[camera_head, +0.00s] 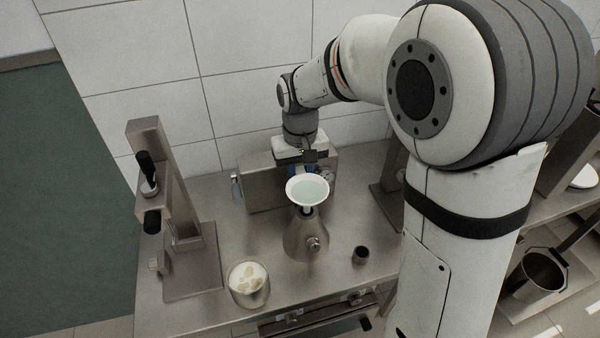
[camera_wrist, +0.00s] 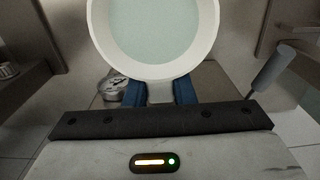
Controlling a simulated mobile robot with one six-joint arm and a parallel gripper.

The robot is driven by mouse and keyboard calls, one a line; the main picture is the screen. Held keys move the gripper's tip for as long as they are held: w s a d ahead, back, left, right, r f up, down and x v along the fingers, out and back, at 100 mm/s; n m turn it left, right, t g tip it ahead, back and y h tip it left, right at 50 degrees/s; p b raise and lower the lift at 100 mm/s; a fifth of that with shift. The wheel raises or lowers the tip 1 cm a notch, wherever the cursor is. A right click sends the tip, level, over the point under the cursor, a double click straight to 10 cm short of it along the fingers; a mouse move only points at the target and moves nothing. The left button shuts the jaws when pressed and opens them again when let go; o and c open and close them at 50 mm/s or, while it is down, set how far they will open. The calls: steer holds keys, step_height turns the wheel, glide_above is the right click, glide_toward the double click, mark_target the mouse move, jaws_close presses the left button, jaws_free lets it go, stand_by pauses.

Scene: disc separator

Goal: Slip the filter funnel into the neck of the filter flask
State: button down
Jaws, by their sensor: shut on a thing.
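The filter funnel (camera_head: 308,191) is a white bowl with a pale blue-green inside. It is upright, and its bowl fills the top of the wrist view (camera_wrist: 206,52). The filter flask (camera_head: 303,240) is a grey-brown metallic cone with a side spout, standing on the metal bench. The funnel is directly above the flask's neck in the head view. I cannot tell whether its stem is inside the neck or just over it. My gripper (camera_wrist: 160,93) is shut on the funnel, with blue fingers on either side below the bowl. The flask is hidden in the wrist view.
A metal box (camera_head: 262,182) stands behind the flask, near the tiled wall. A stand with black handles (camera_head: 190,262) is at the left. A beaker with yellowish pieces (camera_head: 247,286) is front left, and a small dark cup (camera_head: 361,255) is right of the flask.

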steer(key=shift+f+b, duration=0.65)
steer(key=shift+f, duration=0.35)
steer(key=c, duration=1.1)
jaws_free()
steer(key=shift+c, duration=0.2)
step_height(320, 180, up, 7)
steer(key=shift+r+b, duration=0.2)
steer(key=shift+b, duration=0.1)
steer(key=shift+r+p, duration=1.65)
steer(key=shift+r, duration=0.65)
steer(key=s+d+f+m+t, duration=0.2)
steer(key=s+d+m+t, duration=0.1)
steer(key=s+d, duration=1.2)
steer(key=s, duration=0.3)
steer(key=shift+f, duration=0.15)
